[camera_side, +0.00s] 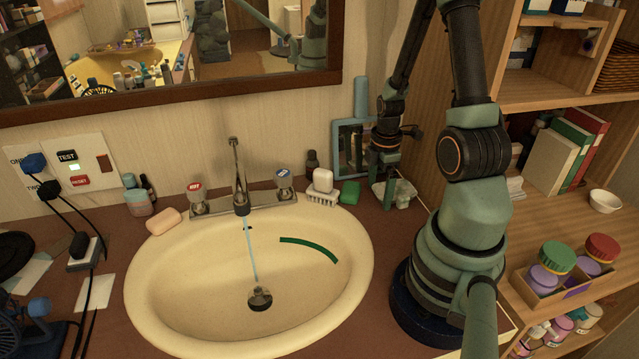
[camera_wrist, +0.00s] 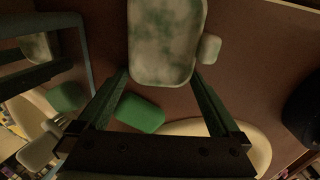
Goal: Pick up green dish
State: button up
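A pale dish with green blotches (camera_side: 403,194) sits on the brown counter right of the sink, below my gripper (camera_side: 384,176). In the wrist view the dish (camera_wrist: 165,38) fills the top middle, with a small pale piece (camera_wrist: 208,48) at its right side. My gripper (camera_wrist: 160,82) is open there. Its two green fingers point toward the near end of the dish, one tip near each side, with nothing held. Whether the tips touch the dish I cannot tell. A plain green block (camera_wrist: 138,113) lies nearer, between the fingers in the picture; it also shows in the side view (camera_side: 349,192).
A white bar on a bristled holder (camera_side: 322,187) stands left of the green block. A framed mirror (camera_side: 345,150) leans on the wall behind my gripper. The sink (camera_side: 190,300), with running water, lies left. Wooden shelves (camera_side: 560,200) stand right.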

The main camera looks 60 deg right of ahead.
jog(key=c, duration=1)
jog(key=shift+r, duration=0.1)
notch_tip(320, 180, up, 20)
jog(key=shift+f, duration=0.1)
